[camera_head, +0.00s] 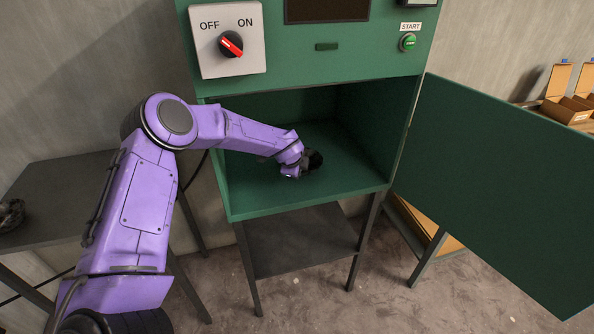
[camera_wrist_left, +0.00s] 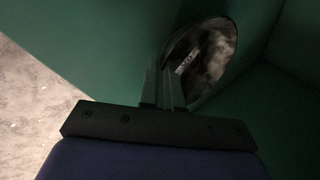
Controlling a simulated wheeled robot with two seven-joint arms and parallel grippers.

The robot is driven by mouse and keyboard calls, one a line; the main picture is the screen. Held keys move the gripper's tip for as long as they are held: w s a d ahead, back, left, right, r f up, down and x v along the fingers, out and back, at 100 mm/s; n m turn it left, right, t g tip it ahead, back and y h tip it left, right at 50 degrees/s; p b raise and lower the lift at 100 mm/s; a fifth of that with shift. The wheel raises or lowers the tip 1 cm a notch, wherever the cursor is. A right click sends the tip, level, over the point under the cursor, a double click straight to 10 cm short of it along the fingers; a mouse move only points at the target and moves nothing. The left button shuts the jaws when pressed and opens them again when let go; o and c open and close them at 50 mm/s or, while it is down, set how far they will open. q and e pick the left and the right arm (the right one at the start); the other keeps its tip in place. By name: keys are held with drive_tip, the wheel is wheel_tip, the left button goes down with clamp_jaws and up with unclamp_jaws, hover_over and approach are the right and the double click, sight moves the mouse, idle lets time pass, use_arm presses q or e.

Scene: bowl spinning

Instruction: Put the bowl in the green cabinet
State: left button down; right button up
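The green cabinet (camera_head: 398,62) stands in the middle of the head view with its door (camera_head: 495,185) swung open to the right. My left arm reaches in from the left, and its gripper (camera_head: 306,163) is inside the compartment, above its floor (camera_head: 255,200). In the left wrist view the fingers (camera_wrist_left: 166,88) are close together on the near rim of the bowl (camera_wrist_left: 212,62), which looks grey and mottled inside. In the head view the bowl is a small dark shape mostly hidden by the gripper. Whether it touches the cabinet floor is unclear. My right gripper is out of view.
A red switch (camera_head: 230,44) on an OFF/ON plate and a green START button (camera_head: 407,42) sit above the opening. A dark side table (camera_head: 62,185) at left holds a dark rounded object (camera_head: 11,214). Brown boxes (camera_head: 568,108) stand at far right behind the door.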

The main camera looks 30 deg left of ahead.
use_arm(q)
drive_tip(key=shift+f, duration=0.85)
drive_tip(key=c, duration=1.4)
unclamp_jaws()
drive_tip(key=shift+o, duration=0.2)
